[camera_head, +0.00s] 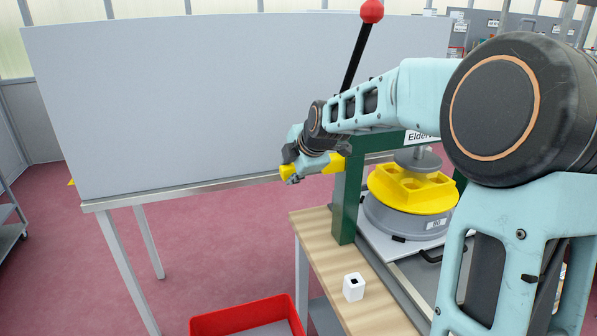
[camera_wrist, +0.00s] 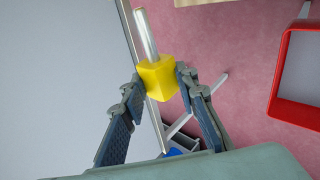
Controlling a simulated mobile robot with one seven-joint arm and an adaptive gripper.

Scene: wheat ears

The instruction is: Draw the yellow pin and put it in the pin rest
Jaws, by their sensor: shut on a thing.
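The yellow pin has a yellow block head (camera_wrist: 158,80) and a bare metal shaft (camera_wrist: 147,35). In the wrist view my gripper (camera_wrist: 157,88) is shut on the head, and the shaft points away toward the top of the picture. In the head view my gripper (camera_head: 290,174) is left of the green press frame (camera_head: 348,197), in front of the white panel. A small white block with a dark square hole (camera_head: 353,291), which looks like the pin rest, stands on the wooden bench top. Its hole looks empty.
The press holds a yellow mould (camera_head: 412,196) on a grey ring (camera_head: 400,224). A black lever with a red knob (camera_head: 371,11) rises behind my arm. A red bin (camera_head: 245,313) stands below left of the bench (camera_head: 318,228). A large white panel (camera_head: 180,100) fills the left.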

